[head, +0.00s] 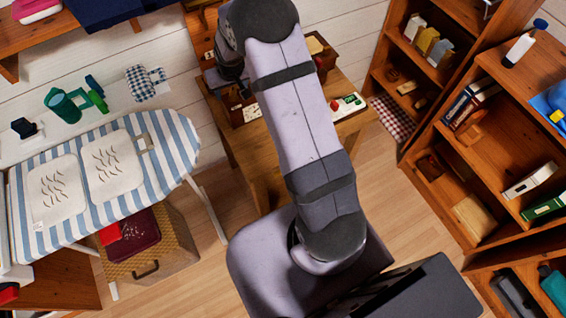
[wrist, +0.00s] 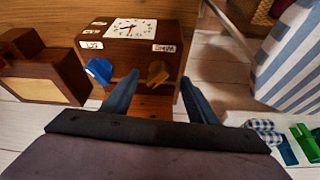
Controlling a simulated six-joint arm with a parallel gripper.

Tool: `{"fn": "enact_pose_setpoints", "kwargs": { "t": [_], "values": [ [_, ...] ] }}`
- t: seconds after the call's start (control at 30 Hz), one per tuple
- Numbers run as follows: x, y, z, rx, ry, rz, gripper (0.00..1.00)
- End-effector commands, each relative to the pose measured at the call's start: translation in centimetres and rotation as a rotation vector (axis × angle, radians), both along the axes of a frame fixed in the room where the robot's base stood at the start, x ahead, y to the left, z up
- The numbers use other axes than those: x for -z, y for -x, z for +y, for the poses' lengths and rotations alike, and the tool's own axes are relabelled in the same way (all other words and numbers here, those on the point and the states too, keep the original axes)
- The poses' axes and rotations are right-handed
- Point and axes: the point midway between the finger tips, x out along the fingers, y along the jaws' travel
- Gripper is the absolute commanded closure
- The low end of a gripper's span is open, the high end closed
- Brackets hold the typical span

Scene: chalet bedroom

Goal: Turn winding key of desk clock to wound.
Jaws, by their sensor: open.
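The desk clock (wrist: 130,45) is a reddish-brown wooden box in the wrist view, with a white dial (wrist: 131,28) on its upper face. Two keys stick out of the face towards me. A blue key (wrist: 98,70) is below the left label. A yellow-brown key (wrist: 157,73) is below the right label, which seems to read WIND. My gripper (wrist: 158,82) is open, with one finger on each side of the yellow-brown key. The left finger passes close beside the blue key. I cannot tell whether either finger touches a key. In the head view my arm hides most of the clock.
A wooden box-like object (wrist: 45,80) stands left of the clock. A striped ironing board (head: 165,140) is at the left, with a checked cloth item (head: 145,82) and green items (head: 65,105) behind it. Shelves (head: 440,120) stand at the right. The floor (head: 400,210) between is clear.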

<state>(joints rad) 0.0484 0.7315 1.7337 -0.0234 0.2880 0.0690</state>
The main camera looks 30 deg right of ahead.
Motion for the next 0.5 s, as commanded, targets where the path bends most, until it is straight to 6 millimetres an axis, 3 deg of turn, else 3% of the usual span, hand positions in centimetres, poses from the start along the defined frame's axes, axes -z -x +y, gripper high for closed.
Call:
{"fn": "enact_pose_setpoints", "kwargs": {
  "t": [0.33,0.5],
  "values": [
    [-0.6,0.2,-0.3,-0.073,0.005,0.002,0.47],
    [0.5,0.2,-0.7,-0.137,0.014,-0.002,0.47]
  ]
}}
